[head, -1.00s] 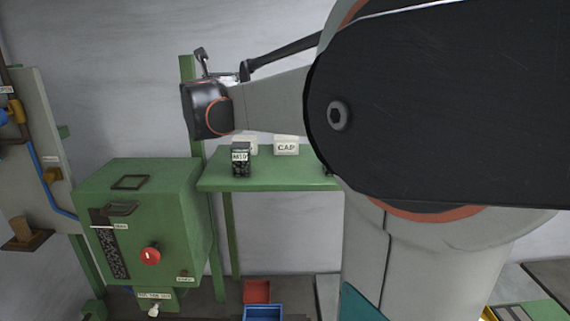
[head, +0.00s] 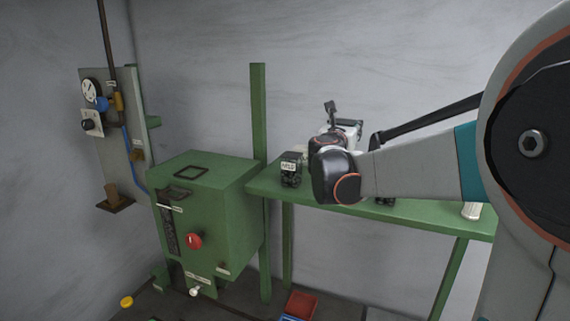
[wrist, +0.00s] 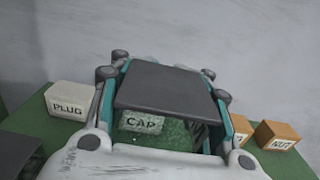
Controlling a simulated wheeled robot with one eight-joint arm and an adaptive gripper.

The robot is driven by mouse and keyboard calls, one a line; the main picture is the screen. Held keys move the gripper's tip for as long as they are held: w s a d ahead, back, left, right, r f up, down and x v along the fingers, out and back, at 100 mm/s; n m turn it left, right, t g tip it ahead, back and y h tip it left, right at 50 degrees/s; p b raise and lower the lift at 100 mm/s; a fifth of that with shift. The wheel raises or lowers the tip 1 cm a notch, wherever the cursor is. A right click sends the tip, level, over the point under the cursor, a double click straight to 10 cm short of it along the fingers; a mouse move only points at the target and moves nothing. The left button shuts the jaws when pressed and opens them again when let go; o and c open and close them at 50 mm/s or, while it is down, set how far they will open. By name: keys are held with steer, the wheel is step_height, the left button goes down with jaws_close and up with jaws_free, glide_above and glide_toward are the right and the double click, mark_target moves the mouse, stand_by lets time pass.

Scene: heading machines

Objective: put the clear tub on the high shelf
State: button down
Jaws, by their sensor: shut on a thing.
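My gripper (head: 340,128) is over the green high shelf (head: 425,212) in the head view, with the wrist in front of it. In the wrist view my gripper (wrist: 162,78) has its fingers on both sides of the clear tub, whose flat dark top (wrist: 165,88) faces the camera. A box marked CAP (wrist: 141,123) and green shelf surface show below the dark top, apparently through the tub's see-through wall. The tub is hard to make out in the head view. I cannot tell whether its bottom touches the shelf.
A white PLUG box (wrist: 70,101) stands left of the gripper and an orange NUT box (wrist: 277,136) right. On the shelf, a black labelled box (head: 291,170) stands left and a pale cylinder (head: 472,210) right. A green machine cabinet (head: 205,215) stands left of the shelf.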

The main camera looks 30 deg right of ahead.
step_height(320, 180, down, 11)
steer(key=b, duration=0.5)
steer(key=shift+f, duration=0.1)
steer(key=shift+b, duration=0.3)
steer(key=c, duration=1.6)
jaws_free()
steer(key=shift+f, duration=0.1)
steer(key=o, duration=0.8)
steer(key=shift+c, duration=0.2)
